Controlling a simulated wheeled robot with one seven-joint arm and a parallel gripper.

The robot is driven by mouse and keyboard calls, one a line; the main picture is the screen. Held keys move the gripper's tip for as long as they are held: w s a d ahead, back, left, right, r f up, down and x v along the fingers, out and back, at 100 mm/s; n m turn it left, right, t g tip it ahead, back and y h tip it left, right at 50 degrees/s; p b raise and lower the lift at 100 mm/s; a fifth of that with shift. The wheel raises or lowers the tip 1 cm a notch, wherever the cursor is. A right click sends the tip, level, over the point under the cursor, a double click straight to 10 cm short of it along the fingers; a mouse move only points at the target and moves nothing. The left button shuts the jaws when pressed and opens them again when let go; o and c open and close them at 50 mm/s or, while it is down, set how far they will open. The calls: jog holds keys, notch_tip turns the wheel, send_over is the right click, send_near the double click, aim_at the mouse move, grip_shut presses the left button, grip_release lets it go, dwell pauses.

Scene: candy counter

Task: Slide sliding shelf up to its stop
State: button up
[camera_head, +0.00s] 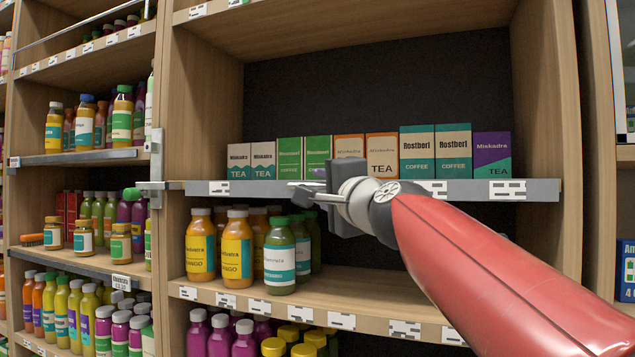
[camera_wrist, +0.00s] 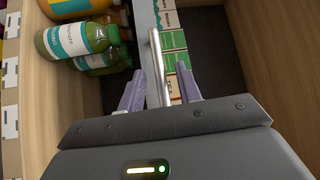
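The sliding shelf (camera_head: 540,190) is a grey board with white price labels on its front edge, set across the middle of the wooden bay in the head view. It carries a row of tea and coffee boxes (camera_head: 380,155). In the wrist view a silver bar handle (camera_wrist: 158,62) runs along the shelf's front edge (camera_wrist: 144,22). My gripper (camera_head: 315,190) is at the shelf front, left of the bay's middle. In the wrist view my gripper (camera_wrist: 160,88) is open, with one finger on each side of the bar and gaps visible. Part of the handle is hidden in the head view.
Juice bottles (camera_head: 235,250) stand on the fixed wooden shelf (camera_head: 345,300) below, close under my gripper; bottles also show in the wrist view (camera_wrist: 80,40). Wooden side walls (camera_head: 545,100) bound the bay. Dark free space lies above the boxes, under the top board (camera_head: 350,30).

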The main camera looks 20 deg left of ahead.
aim_at(321, 187)
jog(key=shift+p+x, duration=0.35)
jog(key=shift+x, duration=1.15)
grip_shut()
